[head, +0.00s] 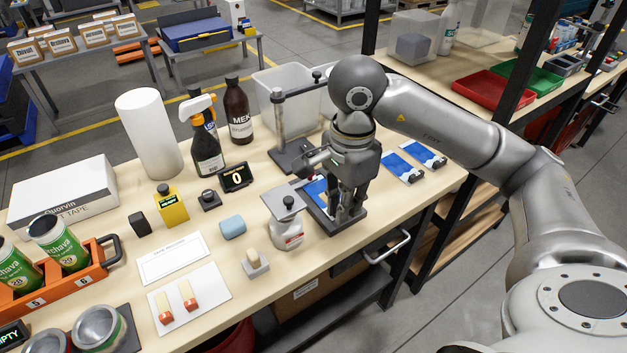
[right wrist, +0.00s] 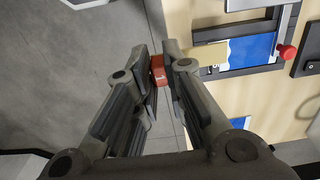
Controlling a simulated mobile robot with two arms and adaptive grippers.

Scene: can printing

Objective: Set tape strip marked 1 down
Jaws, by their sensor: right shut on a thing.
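My right gripper (head: 346,212) points down over a dark flat frame (head: 350,226) near the table's front edge. A blue and white sheet (head: 316,191) lies in this frame. In the right wrist view, the right gripper (right wrist: 158,68) is shut on a small orange-red piece (right wrist: 158,75), apparently the tape strip's end; its mark is too small to read. Fingers hide the held piece in the head view. My left gripper is out of view.
A white card (head: 210,308) holds two orange-ended strips. A white squat bottle (head: 287,228) stands left of the gripper, and a dark stand (head: 290,155) behind it. Two blue-white sheets (head: 403,168) lie to the right. Bare tabletop is in front of the bottle.

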